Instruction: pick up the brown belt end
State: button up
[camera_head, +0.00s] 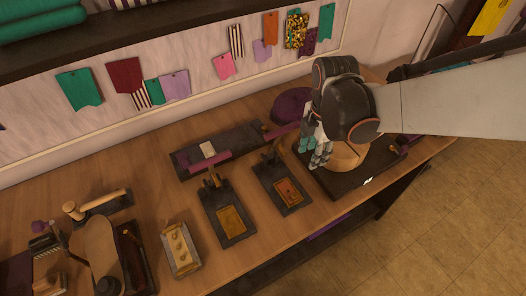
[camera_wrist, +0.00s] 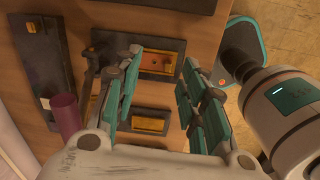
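My gripper (camera_head: 317,150) is open, with its teal-padded fingers apart in the wrist view (camera_wrist: 163,57). It hangs above the right part of the bench, and nothing shows held between its fingers. A small brown piece (camera_head: 288,191) lies on a dark board, left of and below my gripper in the head view. In the wrist view a brown-orange plate (camera_wrist: 160,63) on a dark board shows between the fingertips, apart from them. I cannot tell for certain which piece is the brown belt end. My gripper and arm hide part of the bench behind them.
A dark board with a yellow plate (camera_head: 231,220) lies left of the brown piece. A long dark tray (camera_head: 190,161) and a purple round cushion (camera_head: 291,103) lie behind. A round wooden block (camera_head: 345,158) sits beneath my gripper. A mallet (camera_head: 97,203) lies at left.

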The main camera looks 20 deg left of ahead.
jog(key=n, duration=0.1)
send_over(294, 195)
notch_tip(294, 195, down, 2)
jog(key=shift+g, duration=0.3)
jog(key=f+b, duration=0.1)
jog(key=f, duration=0.3)
jog(key=w+f+b, duration=0.1)
jog(key=f, duration=0.2)
jog(key=shift+a+b, duration=0.1)
jog(key=shift+b, duration=0.25)
jog(key=shift+s+f+b, duration=0.25)
jog(key=shift+f+b, duration=0.35)
jog(key=shift+f, duration=1)
jog(key=shift+s+f+b, duration=0.2)
jog(key=shift+f+b, duration=0.35)
jog(key=shift+f, duration=1.05)
grip_shut()
